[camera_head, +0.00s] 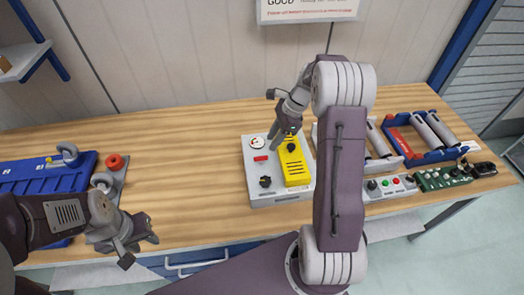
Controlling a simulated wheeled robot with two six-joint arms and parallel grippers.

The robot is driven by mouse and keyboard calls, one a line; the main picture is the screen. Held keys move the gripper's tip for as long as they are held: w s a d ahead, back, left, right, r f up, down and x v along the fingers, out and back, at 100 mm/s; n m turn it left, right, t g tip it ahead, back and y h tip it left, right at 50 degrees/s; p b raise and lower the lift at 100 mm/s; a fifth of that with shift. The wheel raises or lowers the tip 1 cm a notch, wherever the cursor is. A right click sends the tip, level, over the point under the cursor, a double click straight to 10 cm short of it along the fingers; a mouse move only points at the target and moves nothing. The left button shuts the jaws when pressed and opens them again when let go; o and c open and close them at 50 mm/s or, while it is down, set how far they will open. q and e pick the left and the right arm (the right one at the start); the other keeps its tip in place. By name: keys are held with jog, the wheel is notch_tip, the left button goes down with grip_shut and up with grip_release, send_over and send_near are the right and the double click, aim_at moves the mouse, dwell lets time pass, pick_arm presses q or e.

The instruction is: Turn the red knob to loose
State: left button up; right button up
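A round red-orange knob (115,161) sits on a grey base at the left of the table, beside a blue case. A white panel (255,195) in the middle of the table carries a round gauge (257,143), a small red piece (260,158), a black knob (265,182) and a yellow plate (296,171) with another black knob (291,147). My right gripper (284,136) points down over the upper part of this panel; its fingertips are too small to read. My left gripper (138,252) is open and empty near the front edge, below and apart from the red-orange knob.
A blue case (45,178) lies at the far left. Right of my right arm are blue-and-red racks with grey cylinders (440,128), a button box (390,186) with a red button and a green circuit board (442,178). The wood (190,150) between the base and panel is clear.

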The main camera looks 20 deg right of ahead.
aim_at(261, 157)
jog(key=x, duration=0.9)
jog(key=shift+w+f+p, duration=0.2)
jog(key=shift+w+p, duration=0.1)
jog(key=shift+p, duration=0.1)
jog(key=shift+w+f, duration=0.1)
jog(key=shift+w, duration=0.05)
jog(key=shift+c, duration=0.6)
grip_shut()
